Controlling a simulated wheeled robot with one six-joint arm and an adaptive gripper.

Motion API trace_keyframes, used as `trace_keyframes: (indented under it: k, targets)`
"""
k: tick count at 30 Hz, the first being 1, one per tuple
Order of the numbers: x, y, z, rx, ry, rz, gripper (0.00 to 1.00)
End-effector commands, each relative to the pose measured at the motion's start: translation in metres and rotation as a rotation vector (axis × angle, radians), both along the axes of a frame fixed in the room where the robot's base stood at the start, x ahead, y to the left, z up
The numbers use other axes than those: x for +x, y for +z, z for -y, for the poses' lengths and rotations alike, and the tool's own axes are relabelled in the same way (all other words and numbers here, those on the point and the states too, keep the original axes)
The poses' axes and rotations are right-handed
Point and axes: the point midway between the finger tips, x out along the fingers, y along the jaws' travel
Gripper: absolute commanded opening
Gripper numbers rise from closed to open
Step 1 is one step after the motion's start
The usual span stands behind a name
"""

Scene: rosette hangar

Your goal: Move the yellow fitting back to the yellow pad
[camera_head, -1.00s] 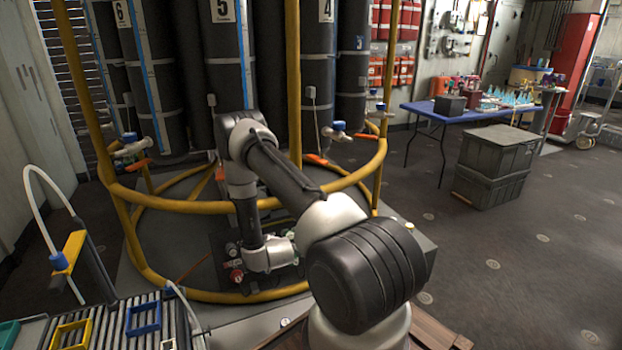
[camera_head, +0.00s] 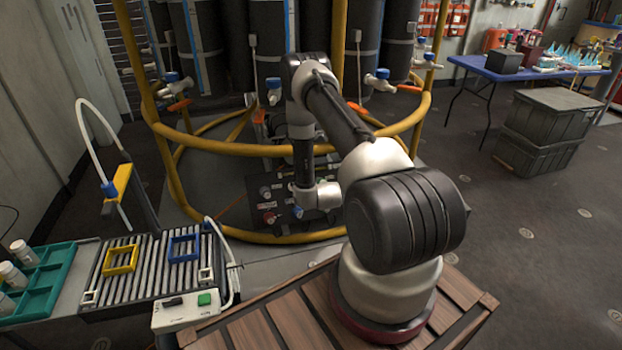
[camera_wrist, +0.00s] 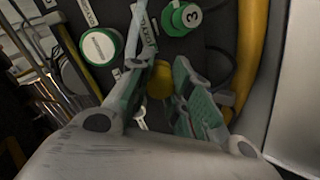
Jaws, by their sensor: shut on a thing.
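The yellow fitting (camera_wrist: 159,84) shows as a small rounded yellow piece between the fingers of my gripper (camera_wrist: 163,72) in the wrist view. The fingers are shut on it, and they hide part of it. In the head view my gripper and the fitting are hard to make out beside the dark panel box inside the yellow ring rail. A yellow square frame (camera_head: 118,271), which looks like the yellow pad, lies on the ribbed tray at the lower left, apart from my gripper.
A blue square frame (camera_head: 172,257) lies beside the yellow one. A teal rack (camera_head: 62,290) with white bottles stands left of the ribbed tray (camera_head: 150,285). The yellow ring rail (camera_head: 215,148) and a yellow-clamped post (camera_head: 122,184) stand near the arm. Labelled green caps (camera_wrist: 100,46) show in the wrist view.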

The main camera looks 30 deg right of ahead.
Motion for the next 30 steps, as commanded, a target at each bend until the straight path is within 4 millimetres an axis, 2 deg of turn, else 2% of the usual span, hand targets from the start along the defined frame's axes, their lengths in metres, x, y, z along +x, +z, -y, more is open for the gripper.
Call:
trace_keyframes:
  k: [1,6,12,15,18,21,25,30]
  targets:
    - [-0.013,-0.015,0.022,0.019,-0.034,-0.051,0.0]
    - [-0.061,-0.061,0.088,0.102,-0.118,-0.257,0.0]
    - [-0.131,-0.096,0.161,0.213,-0.17,-0.495,0.0]
    - [-0.165,-0.104,0.185,0.271,-0.183,-0.589,0.0]
    - [-0.192,-0.108,0.202,0.319,-0.189,-0.657,0.0]
    - [-0.21,-0.109,0.211,0.353,-0.192,-0.699,0.0]
    - [-0.221,-0.111,0.215,0.373,-0.192,-0.724,0.0]
    - [-0.222,-0.121,0.216,0.375,-0.192,-0.728,0.0]
